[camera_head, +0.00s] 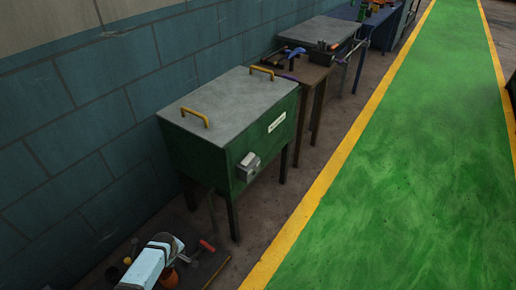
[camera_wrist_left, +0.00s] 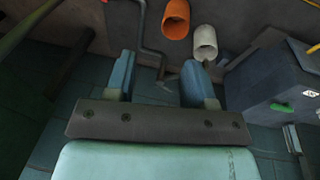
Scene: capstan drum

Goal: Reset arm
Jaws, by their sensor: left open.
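My left gripper (camera_head: 178,247) is at the bottom left of the head view, low beside the wall and near the legs of a green cabinet (camera_head: 262,135). In the left wrist view its two blue fingers (camera_wrist_left: 160,72) stand wide apart with nothing held between them. A dark bent rod (camera_wrist_left: 146,40) and a grey hollow cylinder (camera_wrist_left: 205,45) lie beyond the fingers, and an orange hollow cylinder (camera_wrist_left: 176,18) lies farther up. My right gripper does not show. No capstan drum can be made out for certain.
The cabinet has a grey top (camera_head: 230,98) with yellow handles. A red-handled tool (camera_head: 207,246) lies near my gripper. A brown table (camera_head: 305,72) stands behind the cabinet. A blue box (camera_wrist_left: 275,90) is right in the wrist view. The green walkway (camera_head: 420,160) is clear.

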